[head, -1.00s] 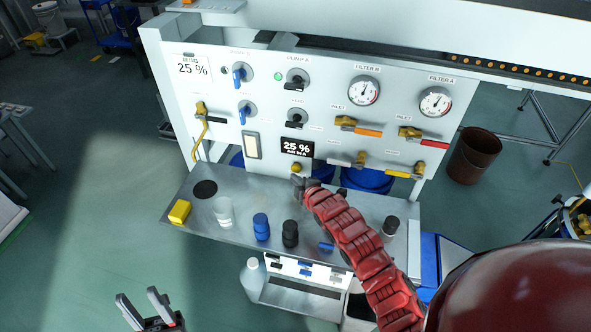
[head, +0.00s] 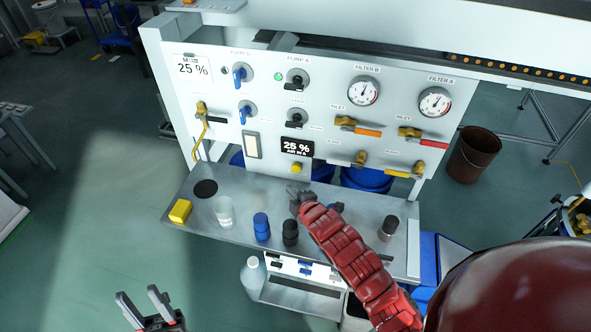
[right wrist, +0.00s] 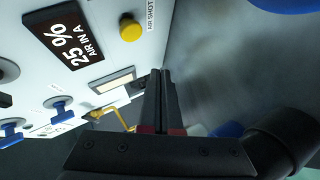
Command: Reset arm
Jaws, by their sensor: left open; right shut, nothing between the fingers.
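My left gripper (head: 145,302) is at the bottom left of the head view, open and empty, over the floor and away from the bench. My right gripper (head: 292,191) ends the red arm that reaches in from the lower right. It is shut and empty, over the metal shelf and below the yellow button (head: 296,167). In the right wrist view the closed fingers (right wrist: 163,72) point toward the panel (right wrist: 100,50), with the yellow button (right wrist: 130,27) ahead of them and to the left. I cannot tell the exact gap between the fingers and the shelf.
The metal shelf (head: 240,186) holds a yellow block (head: 180,211), a clear cup (head: 223,212), a blue bottle (head: 261,227), a black bottle (head: 290,233) and a dark-capped jar (head: 388,228). The upright panel (head: 330,75) carries knobs, gauges and valves. Open floor lies left.

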